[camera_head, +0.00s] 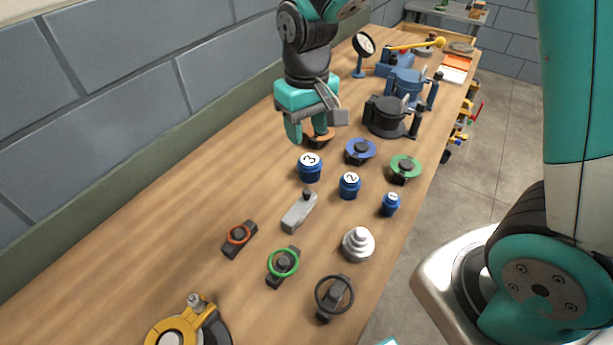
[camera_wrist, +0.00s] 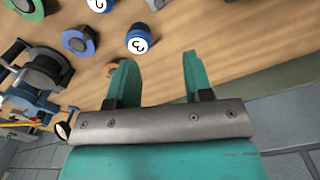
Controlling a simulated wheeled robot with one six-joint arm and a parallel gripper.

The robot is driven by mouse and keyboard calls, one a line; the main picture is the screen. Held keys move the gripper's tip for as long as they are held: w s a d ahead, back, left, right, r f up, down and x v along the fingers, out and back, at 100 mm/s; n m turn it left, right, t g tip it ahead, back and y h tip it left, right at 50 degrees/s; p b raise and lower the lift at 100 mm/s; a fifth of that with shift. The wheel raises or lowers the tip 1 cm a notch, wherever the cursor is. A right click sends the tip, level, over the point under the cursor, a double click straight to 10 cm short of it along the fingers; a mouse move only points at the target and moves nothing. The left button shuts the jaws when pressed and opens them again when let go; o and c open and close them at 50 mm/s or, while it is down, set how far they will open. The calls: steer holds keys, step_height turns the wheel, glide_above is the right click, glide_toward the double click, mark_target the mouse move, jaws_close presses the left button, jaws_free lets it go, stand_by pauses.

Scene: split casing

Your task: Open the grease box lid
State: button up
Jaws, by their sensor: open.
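My gripper (camera_head: 309,132) is open and empty above the bench, with its teal fingers pointing down. In the wrist view the fingers (camera_wrist: 160,62) stand apart with only bare wood between them. An orange-brown round piece (camera_head: 321,139) sits just under and beside the fingers; in the wrist view it is partly hidden behind the left finger (camera_wrist: 113,68). No part is clearly marked as a grease box, so I cannot tell which thing has its lid. A small grey block with a dark knob (camera_head: 298,213) lies nearer on the bench, apart from the gripper.
Blue numbered cylinders (camera_head: 309,168) stand just in front of the gripper. Blue (camera_head: 360,158) and green (camera_head: 404,173) ringed pieces are to the right. A dark casing (camera_head: 384,117) and a blue casing (camera_head: 404,87) stand behind. The bench's left side (camera_head: 190,210) is clear, beside a block wall.

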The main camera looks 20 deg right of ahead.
mark_target(307, 190)
step_height(307, 190, down, 17)
steer(key=shift+f+p, duration=0.2)
steer(key=shift+p, duration=0.9)
jaws_close()
